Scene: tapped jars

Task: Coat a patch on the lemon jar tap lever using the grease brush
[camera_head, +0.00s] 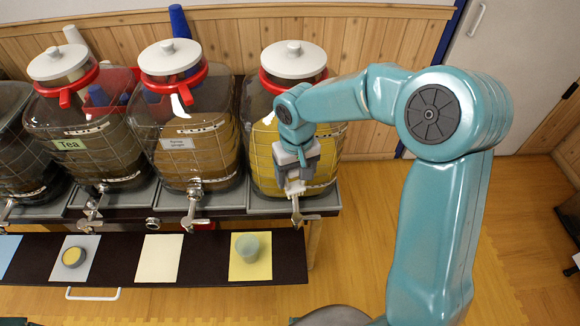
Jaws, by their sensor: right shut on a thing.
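The rightmost jar (265,160) has a white lid, a red collar and yellow liquid, which fits the lemon jar; my arm covers its front and any label. Its metal tap (297,207) sticks out low at the front, with the lever (302,218) at its end. My right gripper (294,178) points down in front of this jar, just above the tap. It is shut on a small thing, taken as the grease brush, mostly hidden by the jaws. I cannot tell whether it touches the lever. My left gripper is not in view.
Several similar jars stand left, one labelled Tea (70,144), with taps facing front. The dark lower shelf (210,262) carries coloured mats, a yellow-topped round tin (73,257) and a greenish cup (248,247). Blue cups stand behind the jars. The floor right of the stand is clear.

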